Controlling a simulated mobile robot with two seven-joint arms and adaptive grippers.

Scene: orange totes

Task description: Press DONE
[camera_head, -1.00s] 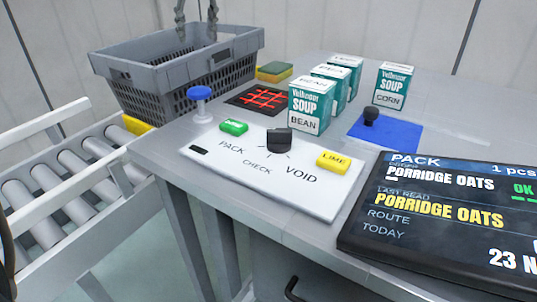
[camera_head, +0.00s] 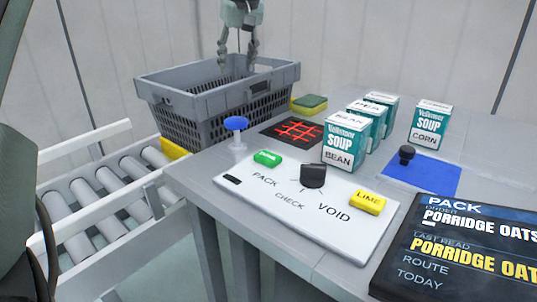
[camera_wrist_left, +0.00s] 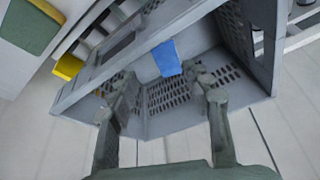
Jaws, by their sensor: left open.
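No button with a readable DONE label shows. A blue mushroom-topped button (camera_head: 236,124) on a pale stem stands on the table beside the grey basket. A white panel (camera_head: 300,232) marked PACK, CHECK and VOID carries a green button (camera_head: 268,158), its label too small to read, a black knob (camera_head: 313,176) and a yellow LIME piece (camera_head: 367,203). My left gripper (camera_head: 238,62) is open, pointing down over the basket, well apart from the buttons. In the left wrist view its fingers (camera_wrist_left: 168,82) are spread, with a blue item (camera_wrist_left: 167,58) in the basket beyond them. My right gripper is out of view.
The grey basket (camera_head: 215,78) stands at the table's back left, by a roller conveyor (camera_head: 95,215). Soup boxes (camera_head: 346,140), a blue mat (camera_head: 425,176) with a black-knobbed piece (camera_head: 406,154), and a screen (camera_head: 465,255) reading PORRIDGE OATS occupy the right.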

